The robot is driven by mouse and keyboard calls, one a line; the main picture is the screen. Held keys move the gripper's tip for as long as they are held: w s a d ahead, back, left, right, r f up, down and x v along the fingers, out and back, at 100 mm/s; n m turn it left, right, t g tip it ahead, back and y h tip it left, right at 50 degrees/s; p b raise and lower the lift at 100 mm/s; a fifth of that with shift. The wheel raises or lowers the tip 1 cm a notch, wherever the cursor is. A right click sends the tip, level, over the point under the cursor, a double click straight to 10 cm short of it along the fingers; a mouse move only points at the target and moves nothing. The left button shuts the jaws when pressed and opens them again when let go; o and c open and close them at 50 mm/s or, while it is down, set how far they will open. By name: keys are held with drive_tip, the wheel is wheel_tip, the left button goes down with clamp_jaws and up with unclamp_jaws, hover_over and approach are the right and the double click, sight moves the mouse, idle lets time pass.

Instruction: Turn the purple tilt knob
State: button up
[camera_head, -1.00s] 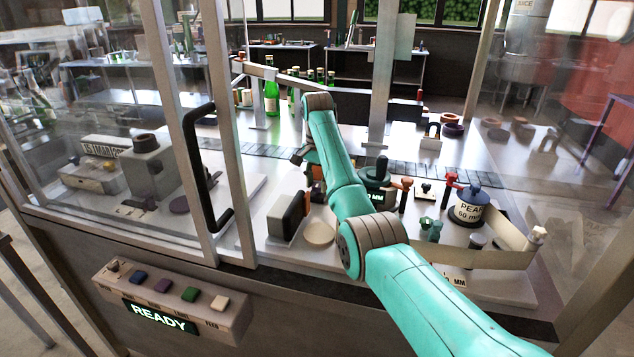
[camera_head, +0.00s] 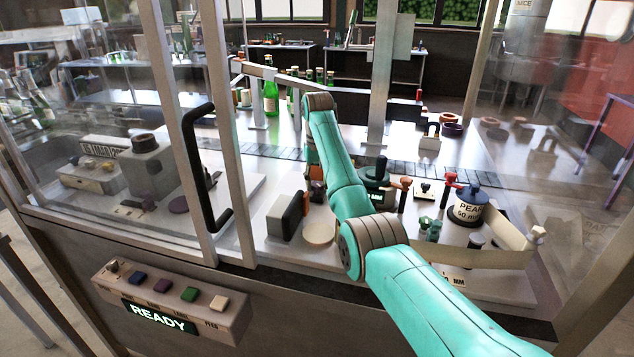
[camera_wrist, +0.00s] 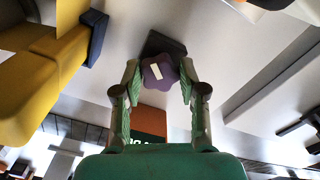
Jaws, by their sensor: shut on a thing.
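The purple tilt knob (camera_wrist: 159,82) is a lobed knob with a pale pointer mark, in the upper middle of the wrist view. It sits in front of a dark block (camera_wrist: 163,44). My gripper (camera_wrist: 159,70) has its two green fingers on either side of the knob, shut on it. In the head view my teal arm reaches through the open front of the enclosure and hides the knob and my gripper.
A yellow part (camera_wrist: 45,75) stands left of the fingers in the wrist view. In the head view, a door frame with a black handle (camera_head: 200,170) stands left of my arm. A blue-topped pot (camera_head: 470,205) and a beige curved strip (camera_head: 495,256) stand on its right.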

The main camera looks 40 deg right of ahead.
drive_tip(key=n, duration=0.6)
drive_tip(key=shift+d, duration=0.1)
drive_tip(key=shift+n, duration=0.3)
idle(0.3)
drive_tip(key=o, duration=1.1)
drive_tip(key=shift+o, duration=0.2)
